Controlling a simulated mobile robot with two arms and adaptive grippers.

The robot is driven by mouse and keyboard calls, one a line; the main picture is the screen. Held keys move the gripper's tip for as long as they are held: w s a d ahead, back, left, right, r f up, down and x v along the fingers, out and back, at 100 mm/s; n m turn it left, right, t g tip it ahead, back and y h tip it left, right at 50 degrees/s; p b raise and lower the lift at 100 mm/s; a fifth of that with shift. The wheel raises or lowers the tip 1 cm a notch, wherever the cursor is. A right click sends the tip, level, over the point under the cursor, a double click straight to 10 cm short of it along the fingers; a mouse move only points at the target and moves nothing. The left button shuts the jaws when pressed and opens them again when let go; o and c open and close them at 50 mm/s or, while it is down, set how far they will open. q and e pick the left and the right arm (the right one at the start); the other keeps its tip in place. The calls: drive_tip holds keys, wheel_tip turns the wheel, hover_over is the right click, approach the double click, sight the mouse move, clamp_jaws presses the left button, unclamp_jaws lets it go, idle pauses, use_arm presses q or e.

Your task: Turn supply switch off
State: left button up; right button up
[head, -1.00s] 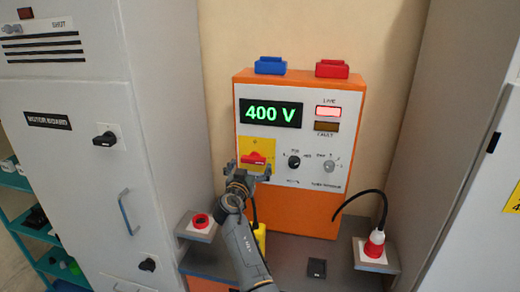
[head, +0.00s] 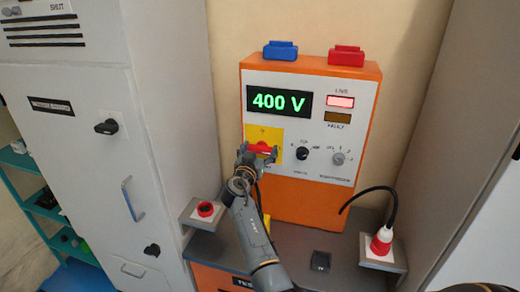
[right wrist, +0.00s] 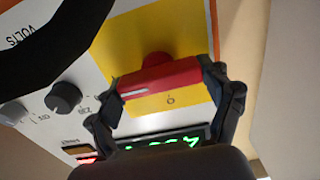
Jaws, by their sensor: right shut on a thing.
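The supply switch is a red handle (head: 262,147) on a yellow plate (head: 265,133), on the white front of an orange supply unit (head: 310,208). Its display (head: 279,102) reads 400 V in green, and the live lamp (head: 340,101) is lit. My right gripper (head: 258,155) is at the switch, partly covering it. In the right wrist view, the red handle (right wrist: 150,84) lies between the two dark fingers of my right gripper (right wrist: 163,80), one at each end, and they are shut on it. The handle is roughly crosswise, with a pale line near one end. My left gripper is not in view.
Two knobs (head: 302,153) (head: 338,158) sit right of the switch. A blue block (head: 280,51) and a red block (head: 346,56) top the unit. Tall grey cabinets (head: 80,150) flank both sides.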

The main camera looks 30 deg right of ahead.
drive_tip(key=shift+n+b, duration=0.45)
drive_tip(key=shift+n, duration=0.05)
drive_tip(key=shift+f+n+b, duration=0.1)
drive_tip(key=shift+n+b, duration=0.7)
drive_tip(key=shift+n, duration=0.2)
drive_tip(key=n+b, duration=0.1)
drive_tip(key=n, duration=0.1)
drive_tip(key=shift+w+n, duration=0.1)
drive_tip(key=shift+n, duration=0.2)
drive_tip(key=n+b, duration=0.1)
drive_tip(key=n, duration=0.1)
drive_tip(key=shift+n, duration=0.4)
drive_tip(key=shift+a+n, duration=0.1)
drive_tip(key=shift+n, duration=0.8)
drive_tip(key=n, duration=0.2)
drive_tip(key=shift+w+n, duration=0.1)
drive_tip(key=shift+n, duration=0.3)
drive_tip(key=n+p, duration=0.1)
drive_tip(key=n, duration=0.3)
drive_tip(key=shift+n+p, duration=0.4)
